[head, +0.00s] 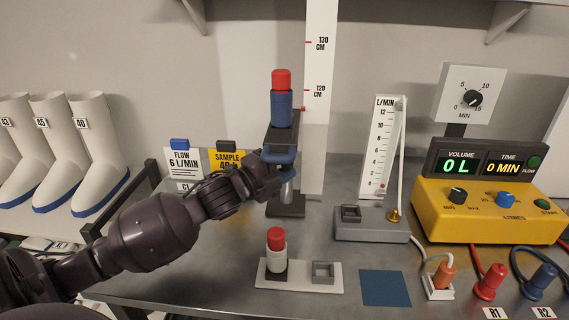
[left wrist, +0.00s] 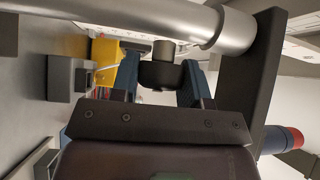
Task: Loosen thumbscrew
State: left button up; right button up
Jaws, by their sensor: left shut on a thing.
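The stand's dark upper block (head: 281,136) carries a blue cylinder with a red cap (head: 281,97). My left gripper (head: 281,157) is at the stand, just below this block. In the left wrist view, its two blue fingers (left wrist: 163,78) are on either side of a dark round knob, the thumbscrew (left wrist: 160,73), and are shut on it. A silver tube (left wrist: 130,16) runs across the top of that view, beside the dark bracket (left wrist: 250,85). In the head view the thumbscrew is hidden behind my fingers. My right gripper is in neither view.
A white holder (head: 330,284) with a white, red-capped cylinder (head: 276,245) stands in front of the stand. A grey flowmeter base (head: 370,229) and yellow pump (head: 480,222) are to the right. Sign cards (head: 185,162) stand at left. A blue mat (head: 385,288) lies bare.

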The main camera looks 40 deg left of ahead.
pick_arm(q)
jog(key=o, duration=0.9)
jog(key=shift+p+v, duration=0.45)
jog(key=shift+v, duration=4.95)
